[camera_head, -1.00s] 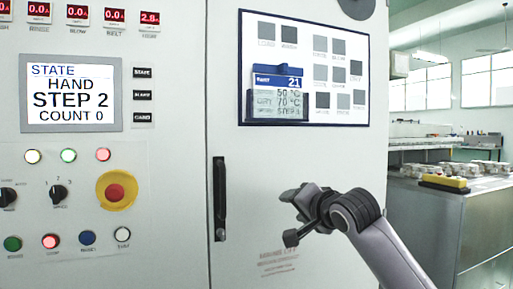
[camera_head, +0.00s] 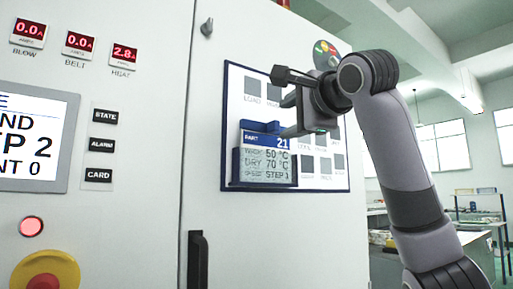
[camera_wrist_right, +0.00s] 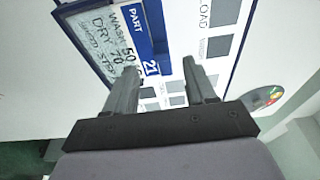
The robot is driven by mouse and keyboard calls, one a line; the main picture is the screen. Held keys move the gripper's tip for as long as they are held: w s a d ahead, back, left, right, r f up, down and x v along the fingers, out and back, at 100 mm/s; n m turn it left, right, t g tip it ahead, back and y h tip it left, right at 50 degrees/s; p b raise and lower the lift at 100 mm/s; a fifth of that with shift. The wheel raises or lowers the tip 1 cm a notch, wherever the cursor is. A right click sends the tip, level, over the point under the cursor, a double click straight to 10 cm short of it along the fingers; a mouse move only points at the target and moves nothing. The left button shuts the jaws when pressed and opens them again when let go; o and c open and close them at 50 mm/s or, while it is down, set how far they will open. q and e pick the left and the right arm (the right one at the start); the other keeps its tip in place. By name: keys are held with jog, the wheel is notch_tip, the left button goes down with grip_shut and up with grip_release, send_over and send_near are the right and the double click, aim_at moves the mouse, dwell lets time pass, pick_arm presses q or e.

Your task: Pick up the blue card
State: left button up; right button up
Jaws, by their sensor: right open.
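In the right wrist view the card (camera_wrist_right: 133,40) lies beyond the fingertips, turned sideways. My right gripper (camera_head: 284,103) is open and empty, in front of the board just above and right of the card. In the right wrist view its two fingers (camera_wrist_right: 160,68) are spread apart. I cannot tell the remaining distance to the card. My left gripper is not in view.
The white board (camera_head: 338,181) with grey squares is on the grey cabinet door. A black door handle (camera_head: 198,262) sticks out below it. A display screen (camera_head: 32,140) and a red button (camera_head: 55,285) are at left. Benches (camera_head: 478,222) stand far right.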

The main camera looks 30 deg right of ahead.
aim_at(276, 125)
jog(key=shift+w+d+r, duration=0.1)
jog(key=shift+w+d, duration=0.05)
jog(key=shift+w, duration=0.35)
jog(key=w, duration=0.1)
jog(key=w+p, duration=0.1)
jog(key=w, duration=0.1)
jog(key=w+p, duration=0.1)
jog(key=w, duration=0.1)
jog(key=shift+w+d, duration=0.1)
jog(key=shift+d, duration=0.3)
jog(key=shift+w, duration=0.15)
grip_shut()
